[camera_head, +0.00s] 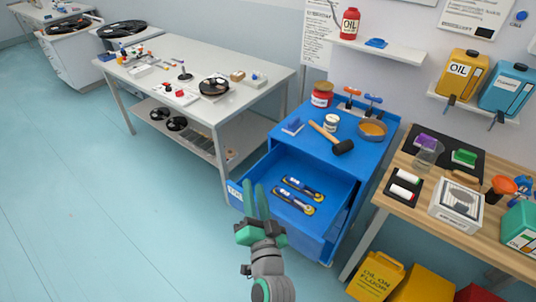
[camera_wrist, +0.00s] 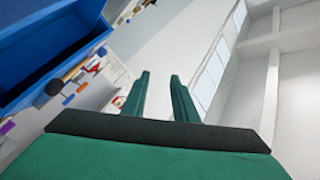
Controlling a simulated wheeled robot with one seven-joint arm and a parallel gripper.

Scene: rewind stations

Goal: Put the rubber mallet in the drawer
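The rubber mallet (camera_head: 333,139) lies on top of the blue cabinet, with a light wooden handle and a black head. The cabinet's blue drawer (camera_head: 340,193) is pulled open below it.
A white table (camera_head: 215,55) stands left, a wooden bench (camera_head: 405,212) right. The floor at left is clear.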

